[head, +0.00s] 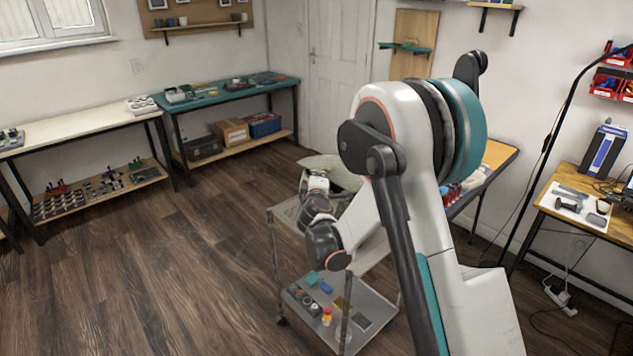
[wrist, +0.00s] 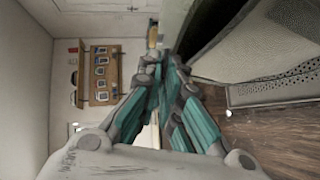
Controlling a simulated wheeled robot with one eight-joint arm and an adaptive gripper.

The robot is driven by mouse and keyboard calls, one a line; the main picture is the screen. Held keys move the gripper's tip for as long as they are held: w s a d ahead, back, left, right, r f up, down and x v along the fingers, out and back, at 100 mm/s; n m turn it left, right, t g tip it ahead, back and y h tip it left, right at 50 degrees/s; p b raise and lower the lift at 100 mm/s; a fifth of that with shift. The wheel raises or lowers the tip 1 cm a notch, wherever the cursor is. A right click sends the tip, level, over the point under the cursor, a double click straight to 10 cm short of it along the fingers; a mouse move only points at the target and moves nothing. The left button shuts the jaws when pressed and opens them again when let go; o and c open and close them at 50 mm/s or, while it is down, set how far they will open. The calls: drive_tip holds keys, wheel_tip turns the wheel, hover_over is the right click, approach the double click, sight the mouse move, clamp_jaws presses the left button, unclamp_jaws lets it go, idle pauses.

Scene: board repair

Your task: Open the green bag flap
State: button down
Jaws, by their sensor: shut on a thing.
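The green bag (head: 343,170) is a pale green shape on top of the grey trolley, partly hidden behind my arm in the head view. In the wrist view, which is turned sideways, a green flap (wrist: 178,22) runs up from my fingertips, with a dark area beside it to the right. My gripper (wrist: 166,62) has its teal fingers together at the flap's lower end, shut on its edge. The exact contact is small and hard to see. In the head view my gripper's fingers cannot be made out.
The grey trolley (head: 285,213) stands beside my arm, with small parts on its lower shelf. A teal workbench (head: 225,95) and a white workbench (head: 75,120) line the far wall. A wooden table (head: 548,205) is at the right. The floor at left is clear.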

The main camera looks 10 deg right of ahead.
drive_tip(key=w+d+r+m+g+y+p, duration=0.35)
drive_tip(key=d+r+p, duration=0.25)
drive_tip(key=r+p, duration=0.45)
drive_tip(key=w+d+r+m+g+y+p, duration=0.1)
drive_tip(key=w+d+r+g+y+p, duration=0.1)
drive_tip(key=d, duration=0.4)
drive_tip(key=w+d+r+m+g+y+p, duration=0.2)
drive_tip(key=w+d+r, duration=0.2)
drive_tip(key=d, duration=0.3)
drive_tip(key=shift+w+r+p, duration=0.3)
drive_tip(key=shift+w+r, duration=0.05)
drive_tip(key=shift+w, duration=0.25)
drive_tip(key=shift+m+y, duration=0.25)
drive_tip(key=shift+m, duration=0.1)
drive_tip(key=c, duration=1.8)
unclamp_jaws()
drive_tip(key=shift+r, duration=0.1)
